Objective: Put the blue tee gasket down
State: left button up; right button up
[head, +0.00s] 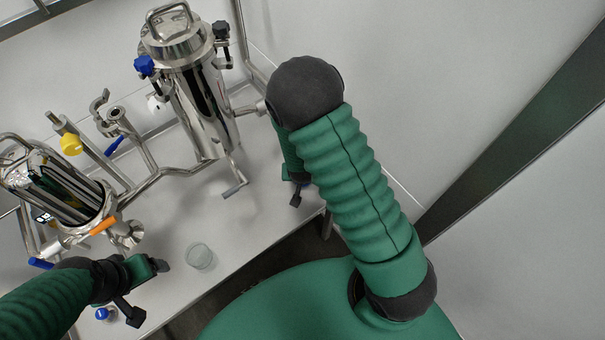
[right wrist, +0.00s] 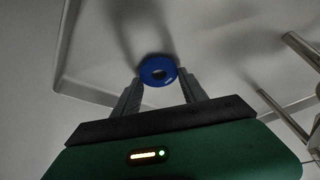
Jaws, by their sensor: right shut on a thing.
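In the head view my right gripper (head: 297,193) hangs near the table's right edge, partly behind my own arm, and the gasket cannot be made out clearly there. My left gripper (head: 149,290) has its fingers apart and looks empty, at the lower left over the table front.
The white table (head: 225,215) is clear in the middle. A small glass cup (head: 200,257) stands near its front edge. A small blue-topped item (head: 102,314) is by my left gripper. Steel tanks (head: 205,110) (head: 65,190) with pipes and coloured handles stand at the back and left.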

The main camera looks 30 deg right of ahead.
jog(key=shift+f, duration=0.35)
jog(key=o, duration=1.4)
jog(key=shift+r, duration=0.15)
jog(key=s+a+r+n+y+p, duration=0.1)
jog(key=s+a+r+n+p, duration=0.1)
jog(key=r, duration=0.5)
jog(key=s+a+r+n+g+p, duration=0.1)
jog(key=s+a+r+n+p, duration=0.1)
jog(key=r, duration=0.5)
jog(key=s+a+r+n+y+p, duration=0.1)
jog(key=s+a+r+n+p, duration=0.1)
jog(key=s+r, duration=0.3)
jog(key=shift+s+a+r+n+y, duration=0.1)
jog(key=shift+a+r+n+y, duration=0.1)
jog(key=shift+a+r, duration=0.4)
jog(key=shift+s+a+r+n+y, duration=0.1)
jog(key=shift+a+r+n, duration=0.1)
jog(key=shift+r, duration=0.7)
